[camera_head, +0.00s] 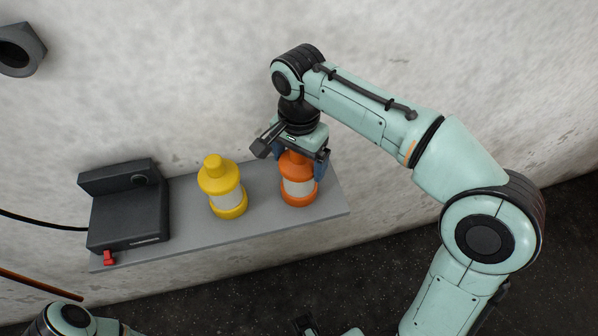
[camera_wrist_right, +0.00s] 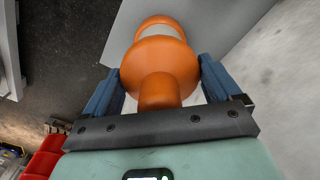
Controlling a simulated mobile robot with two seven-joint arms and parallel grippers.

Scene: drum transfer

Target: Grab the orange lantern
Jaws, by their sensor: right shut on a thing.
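The orange lantern (camera_head: 299,188) has a pale middle band and stands upright on the right part of a grey wall shelf (camera_head: 262,219). My right gripper (camera_head: 300,165) comes down from above and is shut on the lantern's upper part. In the right wrist view, the lantern's orange top (camera_wrist_right: 160,72) sits between the two blue fingers of the right gripper (camera_wrist_right: 160,85). The fingertips are partly hidden by the lantern.
A yellow lantern (camera_head: 222,186) stands left of the orange one, with a gap between them. A dark grey box device (camera_head: 128,214) with a red part (camera_head: 109,258) is at the shelf's left end. A pale wall (camera_head: 180,60) rises behind the shelf.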

